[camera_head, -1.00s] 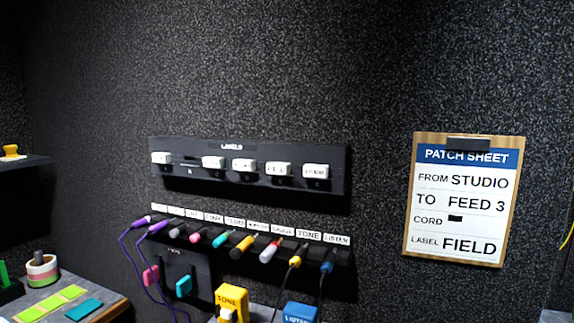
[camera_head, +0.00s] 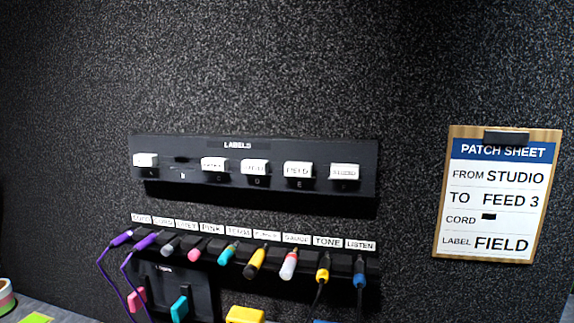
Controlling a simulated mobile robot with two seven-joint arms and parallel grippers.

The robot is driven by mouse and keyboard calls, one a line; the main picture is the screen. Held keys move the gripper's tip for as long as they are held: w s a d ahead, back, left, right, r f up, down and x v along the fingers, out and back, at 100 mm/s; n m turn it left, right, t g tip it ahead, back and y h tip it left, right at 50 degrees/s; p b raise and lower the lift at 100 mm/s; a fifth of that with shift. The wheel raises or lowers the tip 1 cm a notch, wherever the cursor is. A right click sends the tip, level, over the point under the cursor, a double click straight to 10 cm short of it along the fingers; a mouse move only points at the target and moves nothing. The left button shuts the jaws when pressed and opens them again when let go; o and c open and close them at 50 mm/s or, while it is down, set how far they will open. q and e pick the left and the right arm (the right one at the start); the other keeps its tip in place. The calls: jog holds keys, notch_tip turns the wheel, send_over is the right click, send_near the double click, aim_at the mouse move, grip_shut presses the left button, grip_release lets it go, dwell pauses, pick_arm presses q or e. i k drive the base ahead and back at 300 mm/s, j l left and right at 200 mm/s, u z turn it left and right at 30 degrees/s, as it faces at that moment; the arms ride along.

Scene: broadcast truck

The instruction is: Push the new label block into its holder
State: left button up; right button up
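A black rack marked LABELS (camera_head: 237,146) is fixed to the wall. It holds several white label blocks. The block reading FIELD (camera_head: 298,169) sits over the letter E. A white block (camera_head: 145,160) is at the far left, and slot B (camera_head: 182,160) beside it shows no block. Blocks also sit at the third (camera_head: 213,164) and fourth (camera_head: 255,167) places, their print hard to read, and a STUDIO block (camera_head: 344,171) is at the right end. The patch sheet (camera_head: 495,195) on the right reads from STUDIO to FEED 3, label FIELD. Neither of my grippers is in view.
Below the rack, a row of colored plugs (camera_head: 255,262) hangs under small name tags. Purple cords (camera_head: 118,285) loop down at the left. A yellow block (camera_head: 245,314) shows at the bottom edge. The wall above the rack is clear.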

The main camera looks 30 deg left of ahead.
aim_at(292, 169)
jog(key=j, duration=1.25)
jog(key=z, duration=0.05)
